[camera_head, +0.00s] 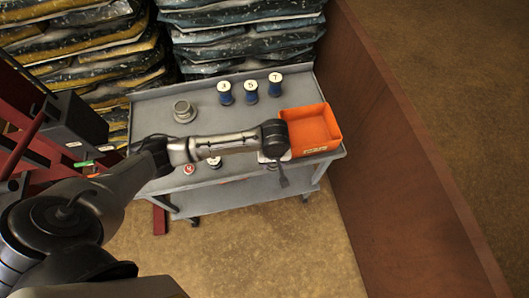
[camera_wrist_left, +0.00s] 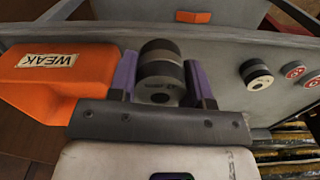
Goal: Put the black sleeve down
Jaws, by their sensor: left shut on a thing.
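The black sleeve (camera_wrist_left: 160,68) is a dark cylinder with a grey band, seen in the left wrist view between the purple fingers of my left gripper (camera_wrist_left: 163,84). The fingers are shut on its two sides. In the head view my left gripper (camera_head: 275,160) is over the front right part of the grey cart (camera_head: 232,105), beside the orange bin. The hand hides the sleeve there, and I cannot tell whether it touches the cart top. My right gripper is not in view.
The orange bin (camera_head: 312,129), labelled WEAK in the left wrist view (camera_wrist_left: 70,70), stands close beside the gripper. Blue spools (camera_head: 251,91) and a grey ring-shaped part (camera_head: 183,111) stand farther back. A red-topped piece (camera_head: 189,169) and a dark, pale-faced piece (camera_head: 214,161) stand front left.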

